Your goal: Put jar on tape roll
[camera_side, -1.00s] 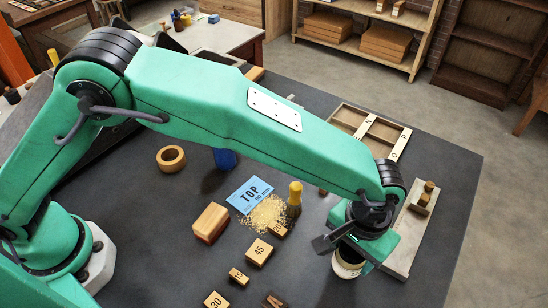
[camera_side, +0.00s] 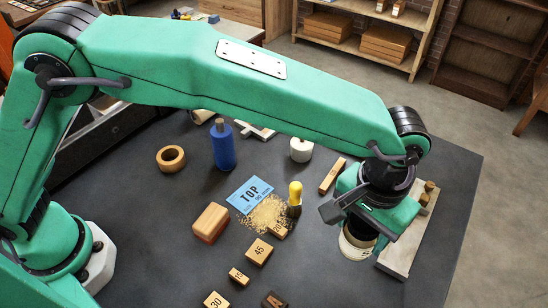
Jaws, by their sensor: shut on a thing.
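The jar (camera_side: 354,247) is a cream, round container below my gripper (camera_side: 358,227) at the right of the side view. My gripper is shut on it, and its upper part is partly hidden by the jaws. The jar appears raised off the dark table. The tape roll (camera_side: 162,163) is a tan ring lying flat on the table at the left, with nothing on it. My gripper is far to the right of it.
A blue bottle (camera_side: 223,147) stands right of the tape roll. A blue TOP card (camera_side: 249,194), a yellow-handled brush (camera_side: 295,200) on spilled grains, a wooden block (camera_side: 210,222) and numbered blocks (camera_side: 259,251) lie between. A white round object (camera_side: 301,150) stands behind.

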